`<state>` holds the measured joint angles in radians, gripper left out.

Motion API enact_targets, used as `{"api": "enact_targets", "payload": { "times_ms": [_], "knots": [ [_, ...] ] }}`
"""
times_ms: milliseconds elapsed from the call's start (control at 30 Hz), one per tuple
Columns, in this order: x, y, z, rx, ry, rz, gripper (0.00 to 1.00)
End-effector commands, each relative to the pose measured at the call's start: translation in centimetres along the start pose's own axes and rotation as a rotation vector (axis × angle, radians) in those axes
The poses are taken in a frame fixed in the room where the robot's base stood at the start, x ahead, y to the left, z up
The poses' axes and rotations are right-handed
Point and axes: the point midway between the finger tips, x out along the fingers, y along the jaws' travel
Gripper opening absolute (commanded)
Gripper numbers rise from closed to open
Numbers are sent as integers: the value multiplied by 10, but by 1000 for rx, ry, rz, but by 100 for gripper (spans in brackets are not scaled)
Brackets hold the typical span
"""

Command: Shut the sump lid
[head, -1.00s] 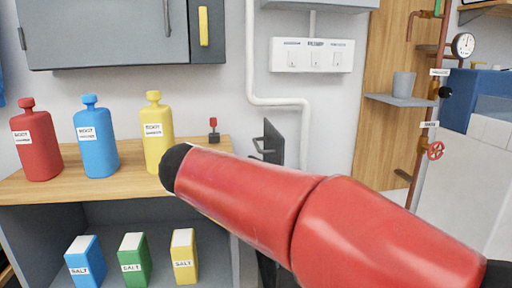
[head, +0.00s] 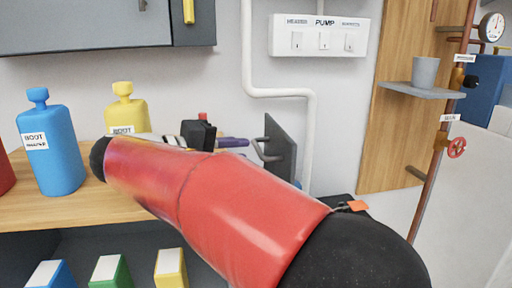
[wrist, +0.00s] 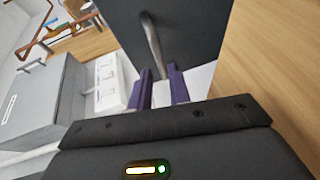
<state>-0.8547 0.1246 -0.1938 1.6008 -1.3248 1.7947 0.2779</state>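The sump lid appears to be the dark grey panel (head: 281,148) standing upright at the right end of the wooden counter in the head view. A grey bar handle (head: 262,153) sticks out from its left side. The lid fills the upper middle of the wrist view (wrist: 190,30), with its handle (wrist: 152,42) running down toward my fingertips. My gripper (wrist: 160,72) has its two purple fingers apart, with a gap between them. In the head view my gripper (head: 245,142) is just left of the handle. I cannot tell whether the fingers touch it. My red arm hides the lid's lower surroundings.
A blue bottle (head: 50,145) and a yellow bottle (head: 124,108) stand on the counter (head: 30,208) at left. A white switch panel (head: 320,36) and white pipe (head: 309,130) are on the wall behind. A grey shelf with a cup (head: 425,72) is at right.

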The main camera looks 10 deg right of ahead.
Motion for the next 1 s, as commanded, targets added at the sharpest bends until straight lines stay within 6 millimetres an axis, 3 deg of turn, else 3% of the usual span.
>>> {"api": "enact_targets", "payload": {
  "times_ms": [200, 400, 667, 833, 1000],
  "knots": [
    [36, 0, 1, 0, -2, -1, 19],
    [54, 0, 0, -1, -2, -1, 19],
    [56, 0, 0, 0, 0, -1, 19],
    [56, 0, 0, 0, 0, -1, 1],
    [56, 0, 0, 0, 0, -1, 0]
  ]
}}
